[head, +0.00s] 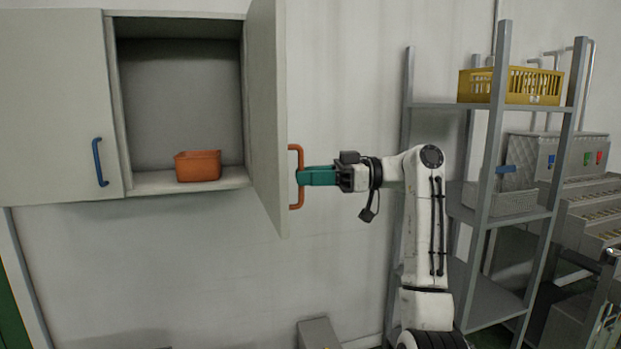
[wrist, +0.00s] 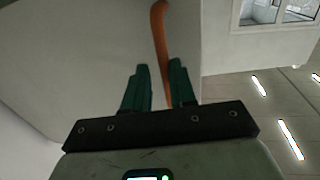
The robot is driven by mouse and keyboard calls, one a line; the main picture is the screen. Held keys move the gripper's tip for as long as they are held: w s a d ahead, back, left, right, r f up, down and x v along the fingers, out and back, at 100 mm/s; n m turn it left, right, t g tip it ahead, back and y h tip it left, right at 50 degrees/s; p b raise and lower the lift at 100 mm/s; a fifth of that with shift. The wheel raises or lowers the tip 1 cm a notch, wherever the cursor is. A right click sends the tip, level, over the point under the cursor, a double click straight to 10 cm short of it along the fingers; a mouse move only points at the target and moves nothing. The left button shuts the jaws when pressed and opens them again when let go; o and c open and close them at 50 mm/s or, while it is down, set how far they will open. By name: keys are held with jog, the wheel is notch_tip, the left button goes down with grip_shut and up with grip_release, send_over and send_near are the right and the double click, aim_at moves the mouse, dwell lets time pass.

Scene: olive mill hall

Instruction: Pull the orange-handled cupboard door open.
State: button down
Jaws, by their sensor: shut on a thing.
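The cupboard door with the orange handle (head: 265,110) stands swung wide open on the right side of the wall cupboard. Its orange handle (head: 296,148) is upright on the door's face. My gripper (head: 303,177) has its green fingers shut around the handle at about its middle. In the wrist view the handle (wrist: 160,35) runs down between the two green fingers (wrist: 158,88). Part of the handle is hidden by the fingers.
Inside the open cupboard an orange bin (head: 198,166) sits on the bottom shelf. A shut door with a blue handle (head: 97,162) is at the left. A grey shelf rack with a yellow crate (head: 512,86) stands right of my arm. Below the cupboard is bare wall.

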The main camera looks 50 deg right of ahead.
jog(key=shift+w+d+r, duration=0.1)
jog(key=shift+d+r, duration=0.15)
jog(key=shift+d, duration=0.4)
jog(key=c, duration=1.3)
grip_release()
jog(key=shift+a, duration=0.1)
jog(key=shift+c, duration=0.2)
jog(key=shift+o, duration=0.8)
jog(key=shift+w+f, duration=0.15)
jog(key=shift+w, duration=0.1)
jog(key=shift+s+f, duration=0.1)
jog(key=shift+s, duration=0.05)
jog(key=b+v, duration=0.1)
jog(key=v, duration=0.9)
jog(key=shift+s+d, duration=0.2)
jog(key=shift+d, duration=0.2)
